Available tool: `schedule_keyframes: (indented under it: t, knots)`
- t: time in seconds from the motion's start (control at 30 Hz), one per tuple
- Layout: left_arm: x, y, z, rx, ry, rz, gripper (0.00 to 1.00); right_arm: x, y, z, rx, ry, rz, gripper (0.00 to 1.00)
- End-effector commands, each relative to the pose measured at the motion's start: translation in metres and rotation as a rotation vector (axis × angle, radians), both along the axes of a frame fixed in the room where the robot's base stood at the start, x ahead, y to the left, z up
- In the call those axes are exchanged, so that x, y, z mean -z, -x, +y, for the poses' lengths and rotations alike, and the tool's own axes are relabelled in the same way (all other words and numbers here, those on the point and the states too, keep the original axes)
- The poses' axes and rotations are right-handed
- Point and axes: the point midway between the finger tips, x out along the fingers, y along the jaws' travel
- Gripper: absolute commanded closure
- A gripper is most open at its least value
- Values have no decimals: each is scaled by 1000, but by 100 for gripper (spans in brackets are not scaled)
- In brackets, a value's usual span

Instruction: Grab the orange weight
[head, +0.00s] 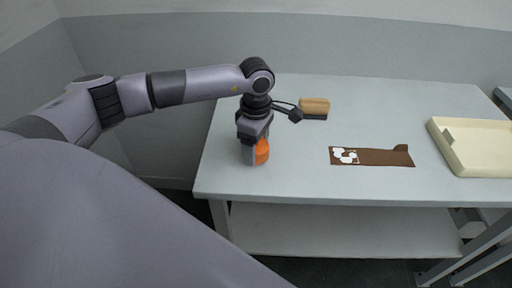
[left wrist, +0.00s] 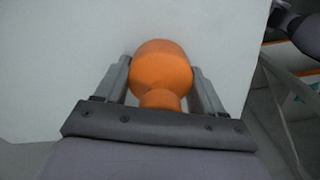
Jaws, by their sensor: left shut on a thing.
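The orange weight (head: 262,151) is at the left part of the white table, near its front edge. My left gripper (head: 250,156) points down over it from above and partly hides it. In the left wrist view the weight (left wrist: 161,68) shows a rounded end and a narrower neck. It lies between the two fingers of my left gripper (left wrist: 161,85), which are shut on it. I cannot tell whether the weight touches the table.
The white table (head: 300,180) has clear room in its middle. A brush with a tan wooden top (head: 314,105) lies behind my gripper. A brown strip with white patches (head: 383,157) lies to the right. A cream tray (head: 455,160) stands at the right.

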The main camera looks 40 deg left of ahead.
Motion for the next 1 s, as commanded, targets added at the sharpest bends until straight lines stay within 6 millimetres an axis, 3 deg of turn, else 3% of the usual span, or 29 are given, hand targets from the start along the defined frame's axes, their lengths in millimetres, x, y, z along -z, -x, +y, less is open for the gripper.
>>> schedule_keyframes:
  t: [0.27, 0.47, 0.67, 1.0]
  knots:
    - [-6, -2, 0, 0, 3, -7, 100, 0, 0, 0, 1, -1, -1, 57]
    - [-22, -3, 0, -1, 4, -10, 100, 0, 0, 0, 1, -1, -1, 57]
    - [-57, -2, 0, -1, 2, -11, 100, 1, 0, 0, 0, -2, -1, 57]
    - [-138, -2, -1, 0, 3, -13, 100, 3, 0, 1, 0, -2, -1, 57]
